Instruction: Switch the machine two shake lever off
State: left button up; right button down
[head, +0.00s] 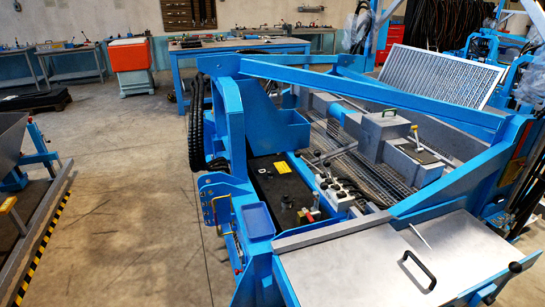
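A large blue machine (236,120) fills the middle and right of the head view. Several levers and handles show on it. A small lever with a red tip (309,217) stands in its front left bay, near a grey valve block (337,193). A thin pale lever (420,236) leans above the grey metal cover at the front. A black ball knob (515,267) is at the right front. I cannot tell which one is the shake lever, or which machine is number two. Neither of my grippers is in view.
A second machine (38,158) with a yellow handle (8,205) stands at the left, edged by black and yellow striping. Bare concrete floor (135,200) lies between the machines. A blue workbench (240,46) and an orange cabinet (130,56) stand behind.

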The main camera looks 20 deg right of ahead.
aim_at(297, 153)
jog(key=i+j+z, duration=0.1)
jog(key=j, duration=0.25)
jog(key=i+j+z, duration=0.1)
jog(key=i+j, duration=0.4)
jog(key=j, duration=0.2)
jog(key=i+j+z, duration=0.15)
jog(key=j, duration=0.2)
jog(key=i+j+z, duration=0.1)
jog(key=i+j, duration=0.15)
jog(key=j, duration=0.15)
jog(key=i+j+z, duration=0.1)
jog(key=j, duration=0.25)
jog(key=i+j, duration=0.2)
jog(key=j, duration=0.25)
jog(key=i+z, duration=0.2)
jog(key=i, duration=0.35)
jog(key=i+j+z, duration=0.2)
jog(key=i, duration=0.3)
